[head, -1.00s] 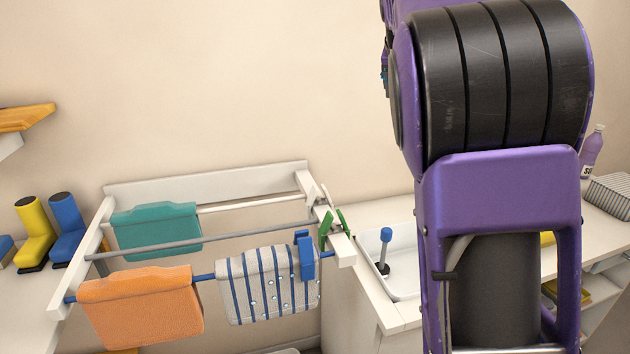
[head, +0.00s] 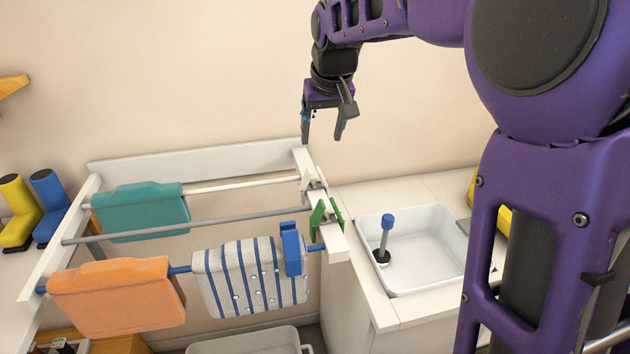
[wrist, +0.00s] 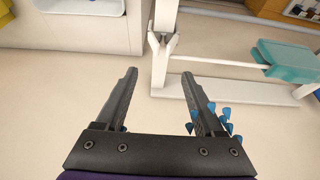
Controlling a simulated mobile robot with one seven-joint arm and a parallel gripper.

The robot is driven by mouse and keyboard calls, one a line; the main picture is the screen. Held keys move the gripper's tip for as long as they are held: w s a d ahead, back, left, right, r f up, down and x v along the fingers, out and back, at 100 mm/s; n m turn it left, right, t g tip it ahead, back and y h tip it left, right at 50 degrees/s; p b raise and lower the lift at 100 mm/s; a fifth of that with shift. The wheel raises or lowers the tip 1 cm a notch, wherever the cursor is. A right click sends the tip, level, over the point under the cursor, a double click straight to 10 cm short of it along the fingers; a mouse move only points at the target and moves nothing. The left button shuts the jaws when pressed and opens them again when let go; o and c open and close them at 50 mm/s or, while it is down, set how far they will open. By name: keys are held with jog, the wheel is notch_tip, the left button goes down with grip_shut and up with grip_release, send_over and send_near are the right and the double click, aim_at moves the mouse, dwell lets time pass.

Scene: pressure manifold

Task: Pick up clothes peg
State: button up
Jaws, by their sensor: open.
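Three clothes pegs show in the head view. A blue peg (head: 292,249) is clipped over the striped cloth on the front rail. A green peg (head: 318,217) sits on the right end bar of the drying rack. A white peg (head: 313,181) sits farther back on that bar; it also shows in the wrist view (wrist: 161,46), ahead of the gap between my fingers. My gripper (head: 322,139) is open and empty, pointing down above the back right corner of the rack. In the wrist view my gripper (wrist: 159,75) has both fingers apart.
The rack (head: 337,243) holds a teal cloth (head: 145,212), an orange cloth (head: 117,298) and the striped cloth (head: 225,285). A white sink (head: 425,260) with a blue-topped brush (head: 386,236) is to its right. Boots stand at left.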

aim_at(314, 170)
jog(key=x, duration=0.8)
jog(key=shift+f, duration=0.1)
jog(key=x, duration=0.5)
jog(key=shift+a+f+b, duration=0.15)
jog(key=shift+a+b, duration=0.1)
jog(key=shift+b, duration=0.1)
grip_shut()
